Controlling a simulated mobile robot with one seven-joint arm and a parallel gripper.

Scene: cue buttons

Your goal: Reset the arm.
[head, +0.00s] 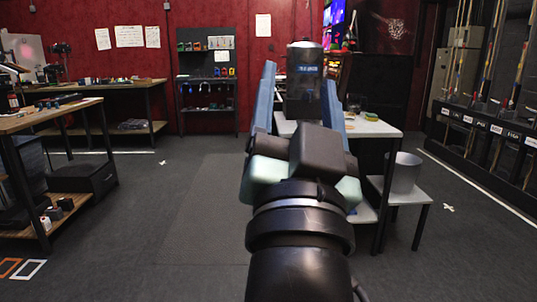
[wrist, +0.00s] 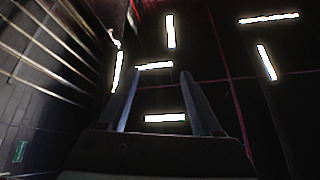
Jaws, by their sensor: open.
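My gripper (head: 298,95) is raised in the middle of the head view, in front of the white table (head: 378,126). Its two blue fingers are spread apart with nothing between them that it holds. In the wrist view my gripper (wrist: 158,75) points up at a dark ceiling with several bright lamps, and its fingers are apart and empty. My arm and gripper hide part of the table and the floor.
A workbench (head: 50,116) stands at the left, with another bench (head: 110,88) at the back wall. A rack (head: 490,130) lines the right side. The grey floor (head: 180,220) at centre left is clear.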

